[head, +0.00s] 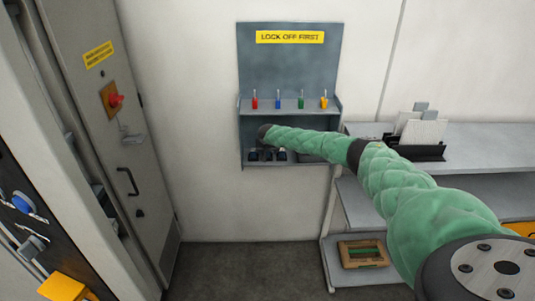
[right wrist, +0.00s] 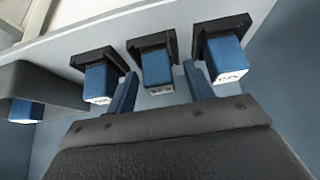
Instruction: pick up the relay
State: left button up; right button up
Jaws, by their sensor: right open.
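Several blue relays in black sockets sit in a row in the lower bay of the grey wall cabinet (head: 290,64); in the head view they are small and dark, partly hidden by my right arm. In the right wrist view, the middle relay (right wrist: 158,68) is flanked by the two blue fingers of my right gripper (right wrist: 161,77), which is open. I cannot tell whether either finger touches it. A second relay (right wrist: 97,84) is to its left and a third relay (right wrist: 228,60) to its right. My left gripper is not in view.
A ledge above the bay holds red, blue, green and yellow padlocks (head: 278,103). Another blue block (right wrist: 26,110) shows at the wrist view's left edge. A shelf unit (head: 465,137) with a black card holder (head: 415,152) stands right; a wooden tray (head: 346,255) lies low on it.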

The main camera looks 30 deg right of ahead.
aim_at(268, 154)
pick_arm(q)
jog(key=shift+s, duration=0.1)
pick_arm(e)
jog(key=c, duration=1.1)
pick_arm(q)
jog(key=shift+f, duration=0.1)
